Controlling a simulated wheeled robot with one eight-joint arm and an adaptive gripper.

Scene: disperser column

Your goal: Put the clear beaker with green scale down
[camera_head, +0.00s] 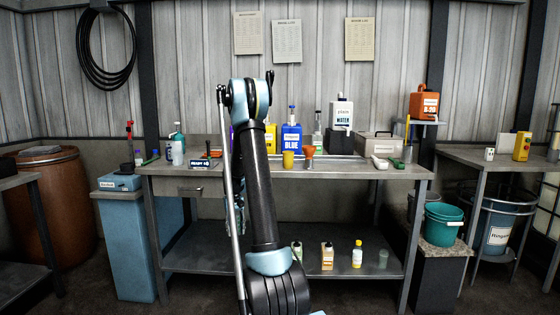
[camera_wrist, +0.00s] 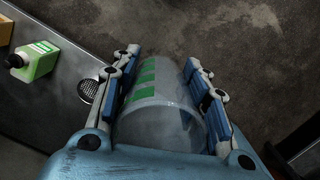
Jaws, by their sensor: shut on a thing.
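The clear beaker with green scale (camera_wrist: 160,112) is between the two blue fingers of my gripper (camera_wrist: 161,62) in the wrist view. My gripper is shut on it, with green marks showing along its left side. Beyond the beaker the wrist view shows bare floor, and a dark metal surface (camera_wrist: 60,112) lies to the left. I cannot tell the beaker's exact height from these views.
A green-labelled bottle (camera_wrist: 38,62) stands on the metal surface, near a round dark grate (camera_wrist: 91,91). The bench's lower shelf (camera_head: 190,262) holds several small bottles and has bare room at left. The bench top (camera_head: 360,173) is crowded at the back. Teal bucket (camera_head: 443,222) stands right.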

